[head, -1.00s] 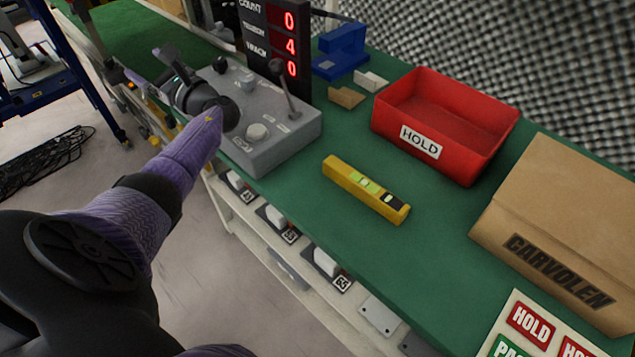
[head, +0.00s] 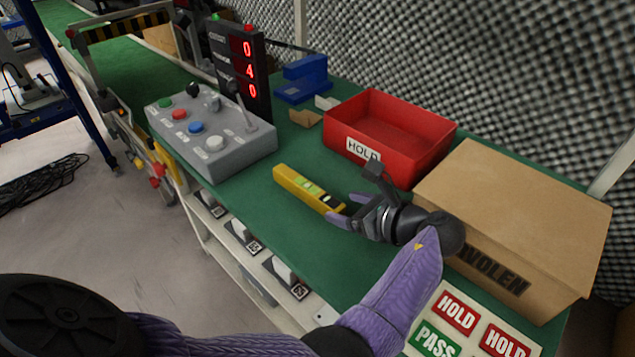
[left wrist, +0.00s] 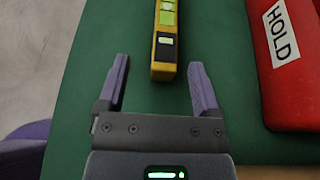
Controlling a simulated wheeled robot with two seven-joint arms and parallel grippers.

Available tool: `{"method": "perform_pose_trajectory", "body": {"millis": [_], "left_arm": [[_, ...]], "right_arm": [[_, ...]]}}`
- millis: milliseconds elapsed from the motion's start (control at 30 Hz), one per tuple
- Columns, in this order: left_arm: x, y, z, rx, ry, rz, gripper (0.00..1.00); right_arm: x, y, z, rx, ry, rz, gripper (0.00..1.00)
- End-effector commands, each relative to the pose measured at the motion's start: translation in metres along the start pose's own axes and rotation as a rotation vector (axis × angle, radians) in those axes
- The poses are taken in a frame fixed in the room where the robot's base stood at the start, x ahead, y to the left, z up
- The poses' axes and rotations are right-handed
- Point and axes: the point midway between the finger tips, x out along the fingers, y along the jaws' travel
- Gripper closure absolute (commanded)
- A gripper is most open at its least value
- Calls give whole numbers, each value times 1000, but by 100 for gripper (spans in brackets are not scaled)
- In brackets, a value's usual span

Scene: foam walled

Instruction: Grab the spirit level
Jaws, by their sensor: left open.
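The yellow spirit level (head: 308,189) lies flat on the green bench top, with green vials and a dark end patch. In the left wrist view the spirit level (left wrist: 165,48) points its near end towards the space between my fingers. My left gripper (head: 347,209) is open and empty at the right end of the level. In the left wrist view its two purple fingers (left wrist: 158,88) stand on either side of the level's line, and the level's near end is just ahead of or between the fingertips. My right gripper is not in view.
A red HOLD bin (head: 385,135) stands just behind the level, and a cardboard box (head: 520,215) stands to the right. A grey control box (head: 212,140) is at the left. Green bench top (head: 260,210) is clear in front of the level.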

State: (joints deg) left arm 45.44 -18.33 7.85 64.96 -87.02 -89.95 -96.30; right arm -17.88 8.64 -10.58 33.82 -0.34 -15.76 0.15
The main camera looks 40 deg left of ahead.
Motion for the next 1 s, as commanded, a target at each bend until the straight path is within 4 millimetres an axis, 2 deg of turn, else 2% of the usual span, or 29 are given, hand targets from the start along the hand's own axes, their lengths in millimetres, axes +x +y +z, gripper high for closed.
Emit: {"method": "perform_pose_trajectory", "body": {"millis": [200, 300, 567, 667, 967, 1000], "left_arm": [[44, -6, -13, 4, -3, 5, 18], [59, -7, -8, 3, -2, 4, 18], [64, -7, -1, 0, -2, -1, 18], [64, -7, -1, 0, -2, -1, 35], [64, -7, -2, 1, -2, -1, 98], [64, -7, -2, 1, -2, -1, 100]], "right_arm": [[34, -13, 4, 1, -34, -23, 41], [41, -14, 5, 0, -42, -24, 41], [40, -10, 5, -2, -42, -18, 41], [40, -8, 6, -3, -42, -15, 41], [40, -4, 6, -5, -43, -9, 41], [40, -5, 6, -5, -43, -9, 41]]}}
